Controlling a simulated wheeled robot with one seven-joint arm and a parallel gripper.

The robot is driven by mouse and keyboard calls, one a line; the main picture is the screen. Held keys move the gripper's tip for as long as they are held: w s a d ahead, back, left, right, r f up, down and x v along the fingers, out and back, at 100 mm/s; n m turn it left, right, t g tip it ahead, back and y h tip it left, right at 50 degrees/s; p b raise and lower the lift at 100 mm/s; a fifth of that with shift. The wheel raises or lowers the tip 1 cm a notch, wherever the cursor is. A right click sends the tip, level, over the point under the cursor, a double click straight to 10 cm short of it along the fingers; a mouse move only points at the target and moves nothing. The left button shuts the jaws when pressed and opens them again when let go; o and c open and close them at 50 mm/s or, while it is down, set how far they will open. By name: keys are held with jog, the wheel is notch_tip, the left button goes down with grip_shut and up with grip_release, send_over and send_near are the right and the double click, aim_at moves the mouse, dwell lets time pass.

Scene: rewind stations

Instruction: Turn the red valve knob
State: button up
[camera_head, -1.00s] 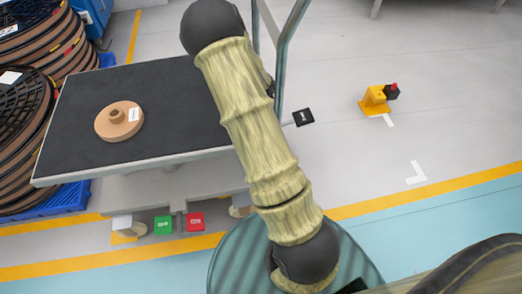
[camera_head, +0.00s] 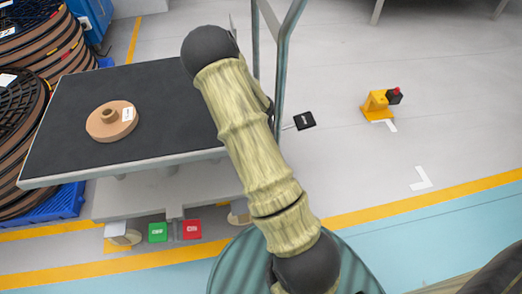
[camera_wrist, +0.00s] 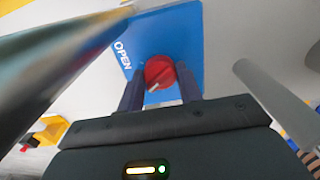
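The red valve knob (camera_wrist: 160,73) is round with a pale mark near its lower edge. It sits on a blue panel (camera_wrist: 184,28) with the white word OPEN to the left of the knob. My gripper (camera_wrist: 160,70) points at the panel in the wrist view. Its two dark fingers are apart, one on each side of the knob. I cannot tell whether they touch it. The head view shows my arm, but neither the knob nor my gripper.
A dark-topped cart (camera_head: 60,140) carries a tan disc (camera_head: 100,128). Its lower part has green (camera_head: 157,232) and red (camera_head: 192,229) labels. Large reels (camera_head: 15,125) stand at the left. A yellow floor device (camera_head: 376,104) stands at right on open floor. A metal pole (camera_wrist: 45,60) crosses the wrist view.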

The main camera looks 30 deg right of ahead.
jog(key=c, duration=0.4)
